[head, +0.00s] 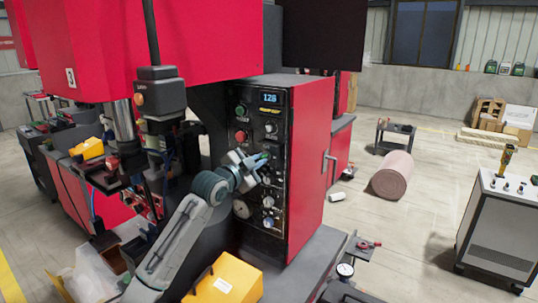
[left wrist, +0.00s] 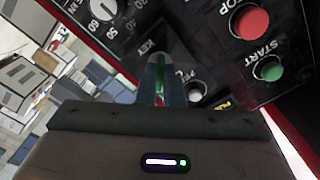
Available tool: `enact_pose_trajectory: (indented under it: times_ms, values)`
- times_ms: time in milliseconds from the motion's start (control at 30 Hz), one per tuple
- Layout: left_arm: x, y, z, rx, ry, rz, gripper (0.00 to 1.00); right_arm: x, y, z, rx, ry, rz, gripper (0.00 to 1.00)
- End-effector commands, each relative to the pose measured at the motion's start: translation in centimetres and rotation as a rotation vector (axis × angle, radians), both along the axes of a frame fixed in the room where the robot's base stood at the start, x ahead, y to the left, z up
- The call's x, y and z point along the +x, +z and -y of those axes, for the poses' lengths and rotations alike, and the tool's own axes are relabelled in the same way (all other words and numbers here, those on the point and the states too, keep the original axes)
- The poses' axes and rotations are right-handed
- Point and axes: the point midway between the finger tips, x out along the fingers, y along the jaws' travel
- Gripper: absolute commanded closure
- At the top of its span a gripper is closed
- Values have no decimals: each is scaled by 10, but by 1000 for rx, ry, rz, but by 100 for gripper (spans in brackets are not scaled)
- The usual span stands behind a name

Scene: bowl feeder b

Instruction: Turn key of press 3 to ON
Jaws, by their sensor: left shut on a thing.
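The red press (head: 185,45) has a tag that looks like a 3 on its left side. Its black control panel (head: 283,165) faces left, with a lit display (head: 270,98) above. My left gripper (head: 262,160) is at the middle of the panel. In the left wrist view its fingers (left wrist: 158,78) are shut on a small green and red piece, the key (left wrist: 159,68), beside a label reading KEY. The fingers hide most of the key and its ON/OFF marks, so I cannot tell its position. My right gripper is not in view.
A red STOP button (left wrist: 251,22) and green START button (left wrist: 269,69) sit to the right of the fingers in the left wrist view. A numbered dial (left wrist: 103,9) and a pale knob (left wrist: 197,91) are close by.

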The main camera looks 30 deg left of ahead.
Motion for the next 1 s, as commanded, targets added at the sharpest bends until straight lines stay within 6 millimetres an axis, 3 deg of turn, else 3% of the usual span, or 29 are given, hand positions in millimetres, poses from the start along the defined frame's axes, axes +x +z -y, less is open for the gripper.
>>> enact_pose_trajectory:
  times_ms: [433,800,1000]
  values:
    - [0,0,0,81,0,5,100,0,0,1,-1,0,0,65]
    - [0,0,0,467,0,37,100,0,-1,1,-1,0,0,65]
    - [0,0,0,500,0,39,100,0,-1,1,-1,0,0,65]
